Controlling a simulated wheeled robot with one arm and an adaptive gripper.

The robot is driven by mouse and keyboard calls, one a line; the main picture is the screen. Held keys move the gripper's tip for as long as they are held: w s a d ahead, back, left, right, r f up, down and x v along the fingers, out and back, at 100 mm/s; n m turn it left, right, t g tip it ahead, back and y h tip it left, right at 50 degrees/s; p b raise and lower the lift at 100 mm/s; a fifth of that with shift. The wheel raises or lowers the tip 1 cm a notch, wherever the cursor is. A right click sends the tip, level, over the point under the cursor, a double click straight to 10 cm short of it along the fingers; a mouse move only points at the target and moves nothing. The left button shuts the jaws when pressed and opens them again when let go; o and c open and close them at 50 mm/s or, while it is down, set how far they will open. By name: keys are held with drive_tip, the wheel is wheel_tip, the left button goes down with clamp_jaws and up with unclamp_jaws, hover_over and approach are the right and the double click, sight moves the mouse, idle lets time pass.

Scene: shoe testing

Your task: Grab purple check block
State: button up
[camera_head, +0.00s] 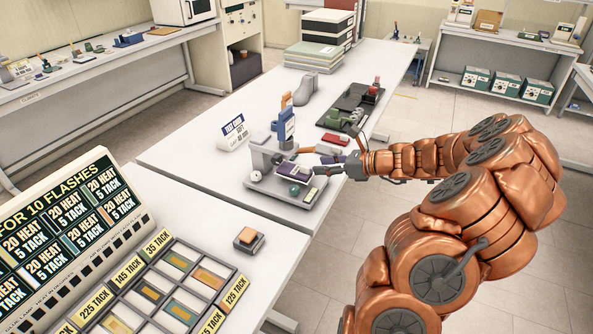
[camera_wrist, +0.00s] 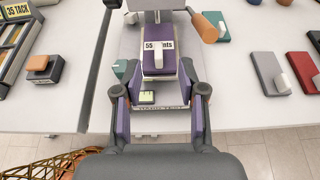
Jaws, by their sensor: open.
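The purple check block (camera_wrist: 160,63) sits on a grey test stand (camera_wrist: 128,42), with a white tab and a label reading "55" on its top. In the head view the purple block (camera_head: 288,171) lies on the stand's base (camera_head: 305,200). My gripper (camera_wrist: 161,108) is open, with purple pads on its two fingers and nothing held. The block is ahead of the gap between the fingers. In the head view my gripper (camera_head: 328,167) reaches in from the right, just beside the block.
A small green-yellow block (camera_wrist: 147,97) lies between my fingers, and a teal piece (camera_wrist: 120,69) is left of the purple block. An orange-handled blue tool (camera_head: 286,120) stands on the stand. A black tray (camera_head: 352,108) of coloured blocks is behind.

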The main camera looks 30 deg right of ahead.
sight(304, 166)
drive_tip(key=p+x, duration=0.2)
drive_tip(key=x, duration=0.3)
drive_tip(key=shift+w+a+r, duration=0.1)
drive_tip(key=shift+a, duration=0.05)
drive_tip(key=shift+x, duration=0.85)
drive_tip(key=shift+c, duration=0.2)
clamp_jaws()
